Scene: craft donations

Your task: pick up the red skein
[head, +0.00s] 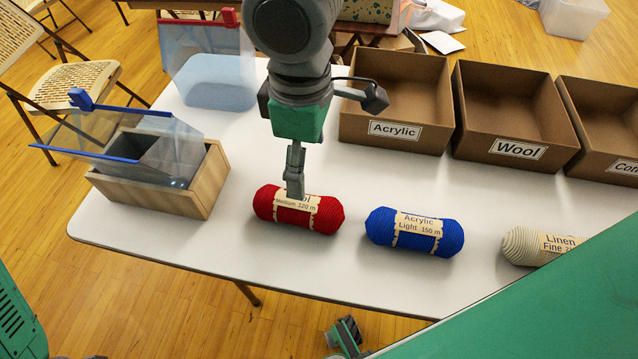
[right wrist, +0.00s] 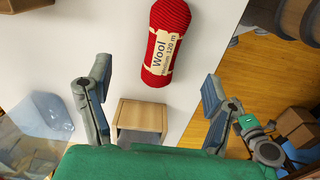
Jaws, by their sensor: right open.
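The red skein (head: 328,217) lies on its side on the white table in the head view, with a cream label reading Wool, Medium 120 m. In the right wrist view the red skein (right wrist: 170,20) is at the top, near the middle between the fingers but beyond their tips. My right gripper (head: 294,188) comes down from above, and its visible finger overlaps the skein's label in the head view. Contact cannot be told. In the right wrist view this gripper (right wrist: 146,88) has its fingers wide apart with nothing between them.
A blue skein (head: 378,229) and a cream linen skein (head: 520,244) lie to the right. Cardboard boxes labelled Acrylic (head: 352,132), Wool (head: 478,140) and another (head: 612,150) stand behind. A wooden box (head: 150,197) and clear bins (head: 215,75) stand left. The table front is clear.

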